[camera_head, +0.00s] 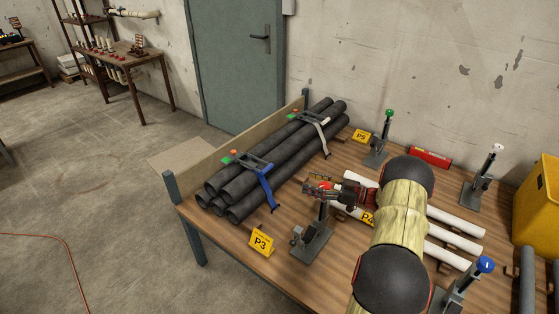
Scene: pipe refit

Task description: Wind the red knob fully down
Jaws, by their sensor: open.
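The red knob (325,186) tops a dark clamp stand (313,238) near the front middle of the bench. My gripper (318,189) is at the knob, with its fingers reaching in from the right. The jaws are open, and the knob shows between or just beside the fingertips. I cannot tell whether they touch it. My arm hides part of the bench to the right of the gripper.
Black pipes (262,180) lie strapped at the bench's left. White pipes (455,220) lie under my arm. A yellow P3 sign (262,243) stands left of the stand. Stands with green (390,112), white (497,147) and blue (486,264) knobs rise nearby.

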